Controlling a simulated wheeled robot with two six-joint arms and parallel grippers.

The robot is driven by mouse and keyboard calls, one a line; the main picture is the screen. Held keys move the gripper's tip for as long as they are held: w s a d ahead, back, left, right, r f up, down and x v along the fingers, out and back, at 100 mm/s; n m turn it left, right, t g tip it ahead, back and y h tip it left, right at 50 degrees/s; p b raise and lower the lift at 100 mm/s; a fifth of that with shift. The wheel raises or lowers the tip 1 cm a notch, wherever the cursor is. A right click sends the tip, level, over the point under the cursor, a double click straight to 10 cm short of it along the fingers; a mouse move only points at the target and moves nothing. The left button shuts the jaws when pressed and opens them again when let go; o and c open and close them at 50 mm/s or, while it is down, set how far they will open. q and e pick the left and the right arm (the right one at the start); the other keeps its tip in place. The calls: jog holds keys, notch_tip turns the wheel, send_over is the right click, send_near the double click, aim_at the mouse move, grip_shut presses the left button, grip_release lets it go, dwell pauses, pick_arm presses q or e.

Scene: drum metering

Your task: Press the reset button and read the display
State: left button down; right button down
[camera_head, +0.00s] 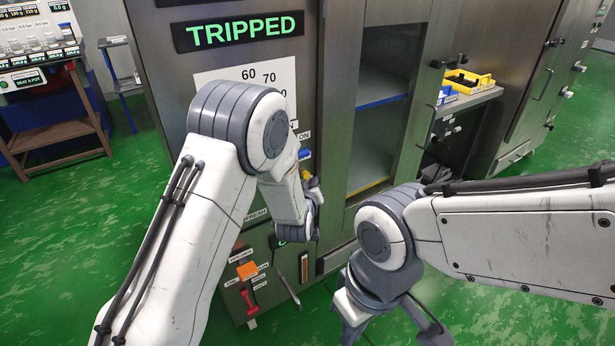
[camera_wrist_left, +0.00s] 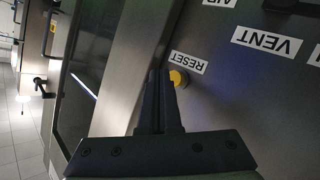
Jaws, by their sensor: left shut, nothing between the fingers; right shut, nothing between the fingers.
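The lit display (camera_head: 245,31) on the steel cabinet reads "TRIPPED" in green letters in the head view. In the left wrist view, a round yellow button (camera_wrist_left: 179,78) sits on the panel beside a white RESET label (camera_wrist_left: 189,62). My left gripper (camera_wrist_left: 160,74) is shut and empty, its fingertips just left of the button in that picture; whether they touch it I cannot tell.
A VENT label (camera_wrist_left: 267,42) is on the same panel. A dial plate (camera_head: 240,80) is partly covered by my left arm. A glass-fronted door (camera_head: 385,90) stands right of the panel. An orange block and red handle (camera_head: 248,298) are low on the cabinet. Green floor is open at left.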

pick_arm(q)
jog(key=shift+w, duration=0.1)
dwell(0.6)
jog(key=shift+w+a, duration=0.25)
jog(key=shift+w, duration=0.05)
jog(key=shift+w+a+b, duration=0.25)
jog(key=shift+w+b, duration=0.05)
dwell(1.7)
jog(key=shift+s, duration=0.1)
dwell(0.7)
jog(key=shift+s+d, duration=0.5)
jog(key=shift+s, duration=0.1)
jog(key=shift+s+d, duration=0.75)
jog(key=shift+s, duration=0.3)
jog(key=shift+s+d, duration=0.7)
jog(key=shift+s, duration=0.3)
jog(key=shift+d+r, duration=0.1)
